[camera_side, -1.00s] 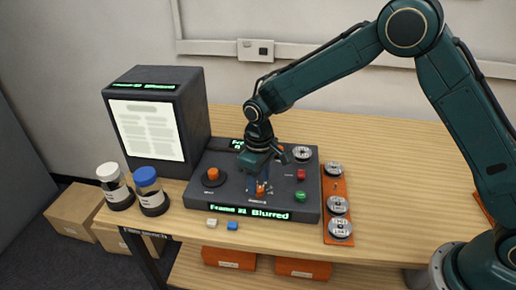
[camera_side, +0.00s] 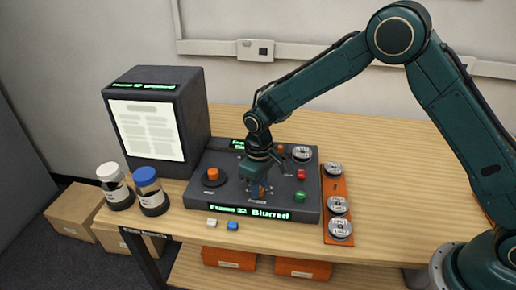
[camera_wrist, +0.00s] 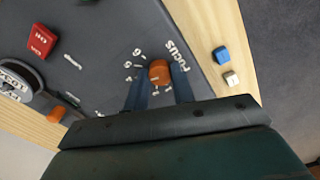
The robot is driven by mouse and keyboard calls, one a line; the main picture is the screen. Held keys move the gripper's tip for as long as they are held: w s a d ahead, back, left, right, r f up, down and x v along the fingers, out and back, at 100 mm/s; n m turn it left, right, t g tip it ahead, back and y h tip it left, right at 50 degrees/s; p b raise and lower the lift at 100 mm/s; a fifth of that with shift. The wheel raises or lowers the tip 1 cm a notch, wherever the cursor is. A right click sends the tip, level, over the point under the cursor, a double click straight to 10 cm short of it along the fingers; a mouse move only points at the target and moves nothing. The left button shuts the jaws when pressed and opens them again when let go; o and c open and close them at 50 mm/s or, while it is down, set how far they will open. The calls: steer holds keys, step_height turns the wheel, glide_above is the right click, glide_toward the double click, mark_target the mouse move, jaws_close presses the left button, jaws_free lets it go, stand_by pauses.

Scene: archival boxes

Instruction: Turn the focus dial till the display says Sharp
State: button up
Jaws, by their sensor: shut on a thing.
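The orange focus dial (camera_wrist: 160,72) sits on the dark control panel (camera_side: 225,160), beside white FOCUS lettering and a ring of small numbers. My gripper (camera_side: 259,190) points down at the panel's front middle. In the wrist view its two blue fingers (camera_wrist: 159,86) stand on either side of the dial and are shut on it. In the side view the fingers partly hide the dial. The front display (camera_side: 250,212) shows green text that reads Frame 32 Blurred. A screen (camera_side: 148,130) on the dark box at the left shows a page of grey lines.
Another orange knob (camera_side: 212,175) is on the panel's left. A red button (camera_side: 301,174) and a green button (camera_side: 299,196) are on its right. Film reels (camera_side: 338,206) lie on an orange strip. Two jars (camera_side: 150,190) stand at the left.

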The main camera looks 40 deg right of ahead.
steer(key=shift+m, duration=2.9)
steer(key=o, duration=1)
steer(key=shift+r, duration=0.1)
step_height(320, 180, up, 14)
